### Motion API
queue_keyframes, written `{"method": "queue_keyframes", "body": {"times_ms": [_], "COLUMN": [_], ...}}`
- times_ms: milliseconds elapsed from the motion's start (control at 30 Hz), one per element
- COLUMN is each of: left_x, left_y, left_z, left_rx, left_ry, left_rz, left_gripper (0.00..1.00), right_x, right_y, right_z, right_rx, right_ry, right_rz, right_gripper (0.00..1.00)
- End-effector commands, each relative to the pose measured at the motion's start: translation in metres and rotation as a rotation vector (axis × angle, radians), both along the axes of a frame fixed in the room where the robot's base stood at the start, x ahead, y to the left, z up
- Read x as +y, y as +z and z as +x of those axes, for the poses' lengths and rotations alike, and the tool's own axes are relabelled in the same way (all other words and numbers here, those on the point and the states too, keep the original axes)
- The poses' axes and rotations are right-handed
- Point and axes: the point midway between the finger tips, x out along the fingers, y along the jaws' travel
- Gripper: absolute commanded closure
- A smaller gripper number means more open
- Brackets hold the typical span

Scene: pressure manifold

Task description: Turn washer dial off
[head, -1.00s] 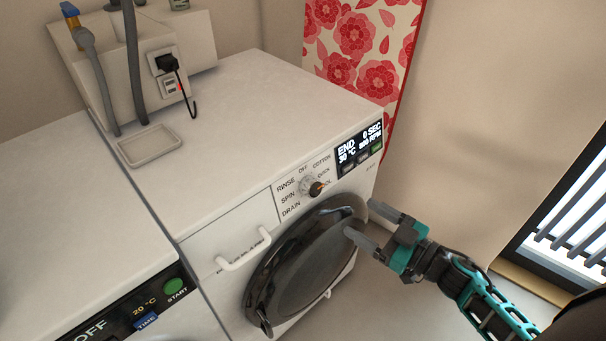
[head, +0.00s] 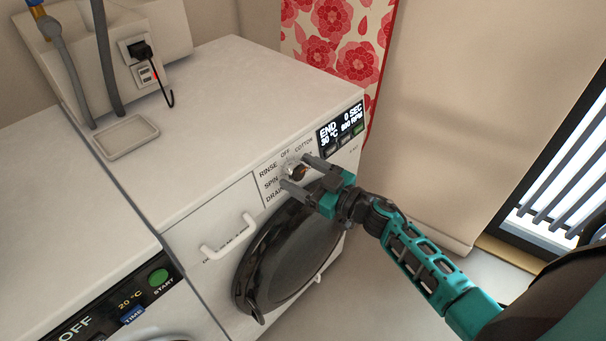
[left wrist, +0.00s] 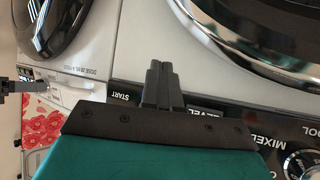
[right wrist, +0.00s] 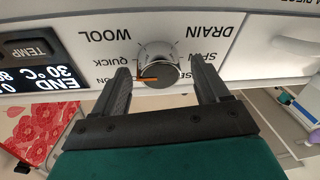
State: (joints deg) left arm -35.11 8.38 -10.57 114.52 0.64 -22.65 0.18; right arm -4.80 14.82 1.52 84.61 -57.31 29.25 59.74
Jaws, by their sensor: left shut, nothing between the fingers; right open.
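The white washer's round dial (head: 297,170) is on its front panel, with labels around it including OFF, COTTON, RINSE, SPIN and DRAIN. In the right wrist view the silver dial (right wrist: 158,62) has an orange mark pointing left, toward the QUICK and COTTON side. My right gripper (head: 294,172) is open, one finger on each side of the dial. In the right wrist view gaps show between the fingers (right wrist: 160,76) and the dial. OFF is hidden there. My left gripper (left wrist: 160,80) is shut and empty, in front of another machine's panel; it is outside the head view.
The washer's lit display (head: 342,130) is right of the dial. Its dark round door (head: 290,255) is below, and a white drawer handle (head: 229,240) is to the left. A second machine with a green START button (head: 158,276) stands at left. Floor is clear at right.

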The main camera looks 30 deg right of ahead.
Motion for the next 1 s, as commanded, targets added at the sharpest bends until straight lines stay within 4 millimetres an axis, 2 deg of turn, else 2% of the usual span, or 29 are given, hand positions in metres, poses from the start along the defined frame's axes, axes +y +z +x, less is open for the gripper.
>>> {"method": "queue_keyframes", "body": {"times_ms": [167, 733, 1000], "left_x": [-0.0005, -0.0002, -0.0001], "left_y": [0.0012, -0.0032, -0.0017], "left_z": [0.0007, -0.001, -0.0009], "left_rx": [-0.002, 0.008, 0.007], "left_ry": [-0.001, -0.001, -0.001], "left_rz": [-0.001, 0.001, 0.002], "left_gripper": [1.0, 1.0, 1.0], "right_x": [0.0002, 0.0003, 0.0004], "right_y": [0.0, -0.0001, 0.0004], "right_z": [-0.0001, -0.0006, -0.0006], "right_rx": [0.0, 0.0, -0.007], "right_ry": [0.0, 0.001, 0.008], "right_rz": [0.0, 0.0, -0.022], "right_gripper": [0.26, 0.8, 0.81]}}
